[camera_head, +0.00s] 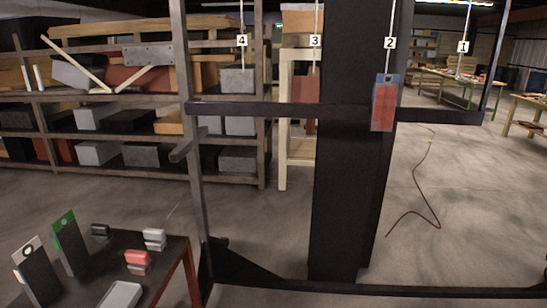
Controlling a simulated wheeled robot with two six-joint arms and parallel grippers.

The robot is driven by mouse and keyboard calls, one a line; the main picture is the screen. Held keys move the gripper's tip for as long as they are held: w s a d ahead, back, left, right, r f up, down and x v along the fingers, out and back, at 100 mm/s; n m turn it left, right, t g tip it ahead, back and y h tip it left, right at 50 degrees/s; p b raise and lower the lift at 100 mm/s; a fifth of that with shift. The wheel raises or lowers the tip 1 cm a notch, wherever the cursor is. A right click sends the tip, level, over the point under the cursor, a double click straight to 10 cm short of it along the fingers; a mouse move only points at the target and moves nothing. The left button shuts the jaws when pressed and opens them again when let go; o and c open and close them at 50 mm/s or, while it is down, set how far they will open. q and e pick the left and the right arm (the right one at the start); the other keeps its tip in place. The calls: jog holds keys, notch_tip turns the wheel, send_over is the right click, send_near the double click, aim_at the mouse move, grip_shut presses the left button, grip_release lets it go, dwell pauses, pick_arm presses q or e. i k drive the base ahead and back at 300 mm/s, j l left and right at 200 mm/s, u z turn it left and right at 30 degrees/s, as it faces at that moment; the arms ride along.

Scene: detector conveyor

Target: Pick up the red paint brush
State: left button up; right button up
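No thing in view shows clearly the shape of a paint brush. A small red block-like object (137,257) with a grey lower part lies on the dark table at the lower left; I cannot tell whether it is the brush. A flat red packet with a blue top (384,105) hangs below the tag marked 2, in front of a dark post; its contents are unclear. Neither of my grippers is in view.
The dark table (85,291) also bears a green-topped upright packet (66,240), a white-topped one (33,272), a white block (154,238), a black block (100,230) and a grey tray (121,296). A dark frame with a thick post (345,200) stands ahead.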

aim_at(139, 262)
jog(key=i+u, duration=0.35)
jog(key=i+l+u, duration=0.2)
jog(key=u, duration=0.15)
jog(key=i, duration=0.1)
